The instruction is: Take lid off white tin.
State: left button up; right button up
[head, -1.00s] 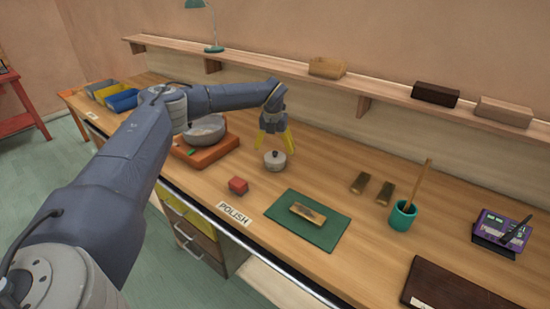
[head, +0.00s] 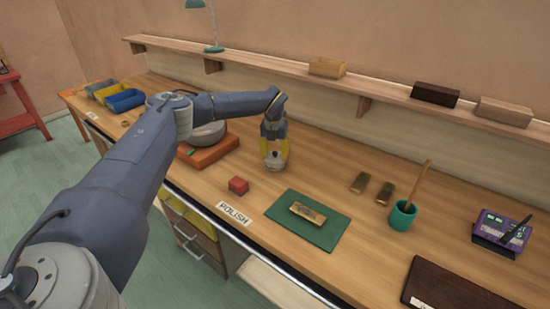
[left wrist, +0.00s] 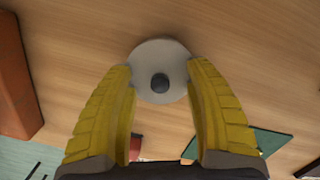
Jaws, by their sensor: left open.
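The white tin (head: 275,165) stands on the bench with its lid on. In the left wrist view the lid (left wrist: 147,55) is a pale disc with a dark round knob (left wrist: 160,82) in its middle. My left gripper (head: 275,155) is directly above the tin, pointing down. Its yellow fingers are open, one on either side of the knob in the left wrist view (left wrist: 160,92). I cannot tell whether the fingers touch the lid. The fingers partly hide the tin in the head view. My right gripper is not in view.
A red block (head: 238,186) lies in front of the tin. A shelf (head: 250,69) runs along the back.

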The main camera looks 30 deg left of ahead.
pick_arm(q)
jog(key=shift+d+f, duration=0.1)
jog(key=shift+f, duration=0.15)
grip_shut()
jog(key=shift+r, duration=0.15)
